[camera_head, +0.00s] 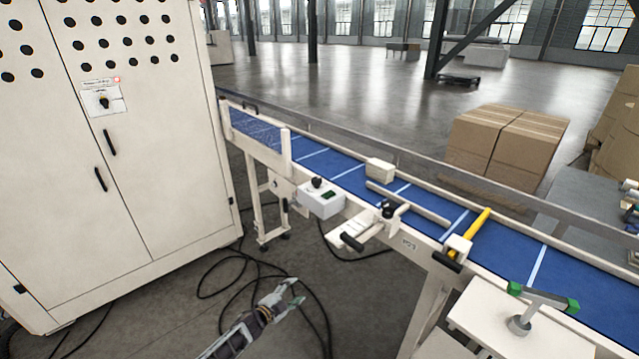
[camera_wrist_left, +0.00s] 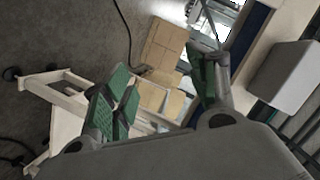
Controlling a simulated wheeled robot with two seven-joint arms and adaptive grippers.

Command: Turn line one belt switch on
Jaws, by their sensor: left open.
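A white control box (camera_head: 321,201) is mounted on the near side of the blue-belted conveyor. The knob's setting is too small to read. My left gripper (camera_head: 281,297) is open and empty, below and to the left of the box, apart from it. In the left wrist view its two green-padded fingers (camera_wrist_left: 165,88) are spread apart. A pale box (camera_wrist_left: 284,76) shows at the right there; I cannot tell whether it is the control box. My right gripper is out of view.
A tall white cabinet (camera_head: 165,150) with its own rotary switch (camera_head: 104,101) stands at the left. The blue belt (camera_head: 335,166) runs away beyond the box. Black cables (camera_head: 225,285) lie on the floor. A lever bracket (camera_head: 365,228) juts out right of the box.

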